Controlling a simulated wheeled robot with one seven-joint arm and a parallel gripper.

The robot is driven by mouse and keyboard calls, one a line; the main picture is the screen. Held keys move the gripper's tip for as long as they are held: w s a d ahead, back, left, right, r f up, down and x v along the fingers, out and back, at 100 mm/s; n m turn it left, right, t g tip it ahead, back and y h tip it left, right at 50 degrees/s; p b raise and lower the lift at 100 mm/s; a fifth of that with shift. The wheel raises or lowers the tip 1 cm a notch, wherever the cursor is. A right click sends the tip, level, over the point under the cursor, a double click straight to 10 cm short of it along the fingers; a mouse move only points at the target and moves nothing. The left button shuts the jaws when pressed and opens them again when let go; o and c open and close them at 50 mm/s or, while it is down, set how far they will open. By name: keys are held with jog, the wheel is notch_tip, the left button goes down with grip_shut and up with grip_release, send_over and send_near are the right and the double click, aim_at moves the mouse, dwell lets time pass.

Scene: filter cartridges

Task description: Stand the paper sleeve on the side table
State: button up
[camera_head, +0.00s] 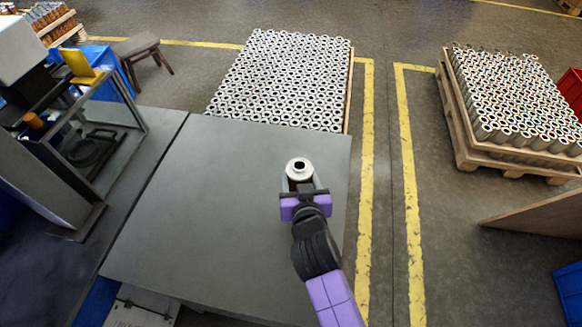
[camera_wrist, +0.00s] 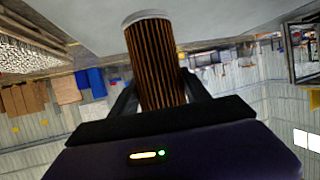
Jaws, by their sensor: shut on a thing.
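The paper sleeve (camera_head: 299,169) is a dark brown, pleated upright cylinder with a pale ring-shaped end cap around a dark hole. My gripper (camera_head: 303,185) is shut on its sides, over the right part of the grey side table (camera_head: 215,210). In the wrist view the sleeve (camera_wrist: 152,50) stands between the two dark fingers, its orange-brown pleats showing and a pale cap at the far end. The grey tabletop (camera_wrist: 95,20) shows at the top of that view. I cannot tell whether the sleeve's lower end touches the table.
The tabletop around the sleeve is clear. A bench with a machine (camera_head: 75,140) adjoins the table at left. A pallet of pale metal cylinders (camera_head: 285,80) stands behind it. Another loaded pallet (camera_head: 475,160) stands at right, past yellow floor lines (camera_head: 408,170). A stool (camera_head: 138,48) is at upper left.

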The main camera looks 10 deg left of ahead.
jog(key=shift+f+b, duration=1.35)
jog(key=shift+f, duration=0.45)
jog(key=shift+s+f+b, duration=0.1)
jog(key=shift+f+b, duration=0.5)
jog(key=shift+b, duration=0.05)
dwell(0.8)
jog(key=o, duration=1.6)
jog(key=shift+c, duration=0.2)
jog(key=v, duration=0.8)
jog(key=shift+b, duration=0.45)
